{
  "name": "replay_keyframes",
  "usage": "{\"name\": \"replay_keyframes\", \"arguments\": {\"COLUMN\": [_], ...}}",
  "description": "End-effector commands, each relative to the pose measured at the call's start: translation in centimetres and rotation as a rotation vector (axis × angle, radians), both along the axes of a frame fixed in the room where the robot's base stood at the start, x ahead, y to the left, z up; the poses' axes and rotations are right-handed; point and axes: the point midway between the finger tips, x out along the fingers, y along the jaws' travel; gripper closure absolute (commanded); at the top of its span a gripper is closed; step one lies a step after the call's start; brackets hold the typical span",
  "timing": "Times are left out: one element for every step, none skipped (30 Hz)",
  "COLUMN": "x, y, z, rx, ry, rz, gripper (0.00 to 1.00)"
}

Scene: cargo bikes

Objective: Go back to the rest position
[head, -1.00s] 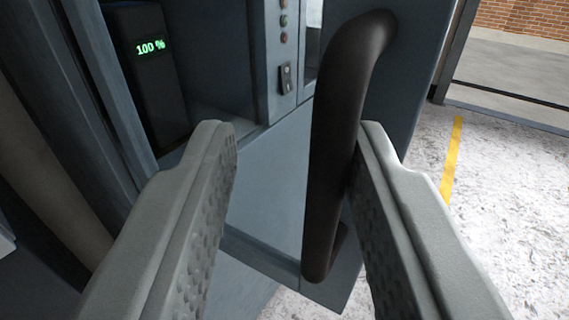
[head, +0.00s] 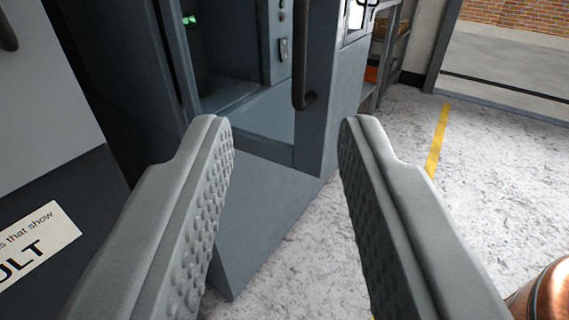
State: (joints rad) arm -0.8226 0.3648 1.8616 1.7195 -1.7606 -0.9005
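My gripper (head: 285,130) is open and empty, with its two grey, dimpled fingers apart in the foreground. Between and beyond the fingers stands a blue-grey cabinet (head: 262,215). The lower end of its dark bar handle (head: 304,92) shows ahead, above the fingertips and apart from them. The cabinet's opening shows part of a green lit display (head: 190,19), too cut off to read.
A grey panel with a white label (head: 35,245) stands close on the left. A copper-coloured round object (head: 545,293) is at the lower right. Shelving (head: 388,45) stands behind the cabinet. Speckled floor with a yellow line (head: 437,140) is open on the right.

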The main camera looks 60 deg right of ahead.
Motion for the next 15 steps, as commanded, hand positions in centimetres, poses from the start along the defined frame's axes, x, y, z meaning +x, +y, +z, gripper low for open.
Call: {"name": "replay_keyframes", "arguments": {"x": [-0.26,-0.37,-0.47,-0.53,-0.57,-0.61,-0.62,-0.63,-0.63,-0.63,-0.62,-0.63,-0.63,-0.63,-0.63], "y": [0.44,0.60,0.75,0.84,0.90,0.95,0.97,0.97,0.97,0.97,0.97,0.96,0.96,0.95,0.95], "z": [-0.01,-0.01,-0.01,-0.02,-0.02,-0.02,-0.03,-0.03,-0.03,-0.03,-0.03,-0.03,-0.03,-0.03,-0.03], "rx": [0.000,0.000,0.000,0.000,0.000,0.000,0.000,-0.001,-0.001,0.000,-0.001,-0.001,-0.001,-0.001,-0.001], "ry": [0.000,0.000,0.000,0.000,0.000,0.000,0.000,0.001,0.001,0.000,0.001,0.001,0.001,0.001,0.001], "rz": [0.001,0.001,0.001,0.001,0.001,0.000,0.000,0.000,0.000,0.000,0.000,0.000,0.000,0.000,0.000], "gripper": [0.67,0.67,0.67,0.67,0.67,0.67,0.67,0.67,0.67,0.67,0.67,0.67,0.67,0.67,0.67]}}
